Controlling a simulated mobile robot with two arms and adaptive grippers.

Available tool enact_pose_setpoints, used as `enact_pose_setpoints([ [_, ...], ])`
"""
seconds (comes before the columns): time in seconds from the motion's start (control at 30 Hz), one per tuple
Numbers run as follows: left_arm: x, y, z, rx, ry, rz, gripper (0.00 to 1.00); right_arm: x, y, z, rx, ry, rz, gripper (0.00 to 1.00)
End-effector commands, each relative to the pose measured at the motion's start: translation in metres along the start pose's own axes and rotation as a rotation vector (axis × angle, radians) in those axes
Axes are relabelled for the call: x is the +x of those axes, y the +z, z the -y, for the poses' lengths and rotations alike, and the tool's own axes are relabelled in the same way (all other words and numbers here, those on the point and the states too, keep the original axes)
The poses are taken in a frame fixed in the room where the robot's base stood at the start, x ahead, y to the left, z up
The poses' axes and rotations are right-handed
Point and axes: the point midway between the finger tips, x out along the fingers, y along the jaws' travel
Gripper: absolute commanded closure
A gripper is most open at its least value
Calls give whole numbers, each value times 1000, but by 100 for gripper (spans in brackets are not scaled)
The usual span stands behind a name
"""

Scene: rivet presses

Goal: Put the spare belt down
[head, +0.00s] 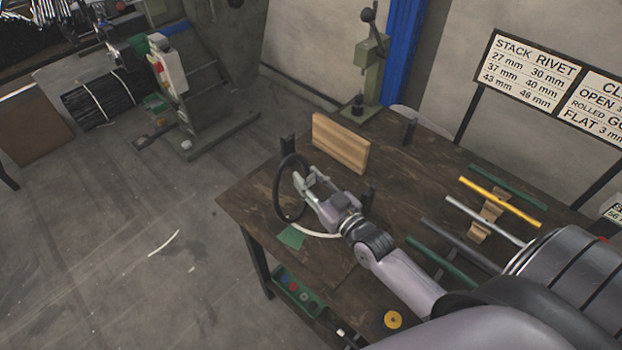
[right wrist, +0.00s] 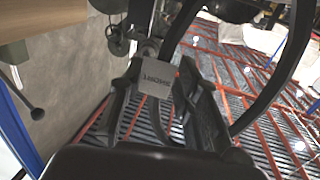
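The spare belt (head: 277,190) is a black ring standing upright near the left edge of the wooden table in the head view. My right gripper (head: 301,184) is at the ring's right side, its fingers closed around that part. In the right wrist view, the black belt (right wrist: 290,62) loops up and right from my right gripper (right wrist: 160,85). A pale lettered tag (right wrist: 157,78) sits between the fingers. I cannot tell whether the belt's lower edge touches the table. My left gripper is in neither view.
A wooden block (head: 341,144) stands behind the belt on the table (head: 240,205). A green patch (head: 291,237) and a pale curved strip (head: 318,233) lie in front. Coloured rods (head: 500,201) lie at the right. A green press (head: 366,75) stands at the back.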

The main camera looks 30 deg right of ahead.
Motion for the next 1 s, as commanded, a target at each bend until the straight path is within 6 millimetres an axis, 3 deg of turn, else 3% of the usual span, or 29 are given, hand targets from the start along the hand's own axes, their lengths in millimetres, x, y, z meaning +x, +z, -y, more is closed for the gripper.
enact_pose_setpoints([
  [0.17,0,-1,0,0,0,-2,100,-7,-1,0,0,0,2,70],
  [0.7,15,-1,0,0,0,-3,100,-105,-1,0,0,0,3,70],
  [1.0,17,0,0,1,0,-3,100,-120,-3,0,0,0,0,70],
])
